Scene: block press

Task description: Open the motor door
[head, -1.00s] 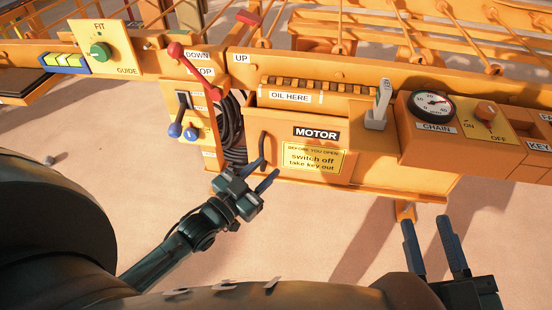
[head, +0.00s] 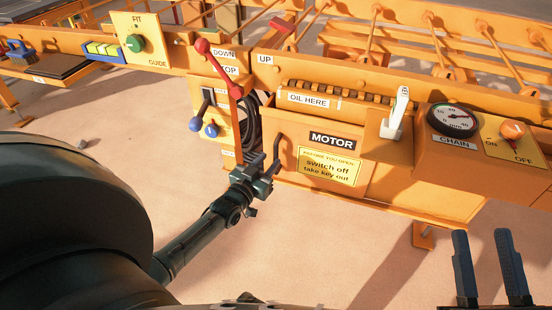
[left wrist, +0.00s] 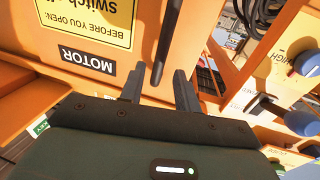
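The motor door (head: 290,128) is an orange panel with a black MOTOR label (head: 331,140) and a yellow warning sign (head: 330,165). It appears shut. Its dark bar handle (head: 277,148) stands upright near the left edge. My left gripper (head: 270,168) is open at the handle's lower end. In the left wrist view the handle (left wrist: 163,45) lines up between the two fingertips (left wrist: 157,76), mostly beyond them. Whether a finger touches it I cannot tell. My right gripper (head: 487,236) is open and empty at the lower right, away from the door.
An ON/OFF switch (head: 513,131) with an orange knob and a CHAIN dial (head: 453,120) are right of the door. A white lever (head: 398,108) stands beside them. Left of the door are a red-knobbed lever (head: 220,68) and blue knobs (head: 210,130). The floor in front is clear.

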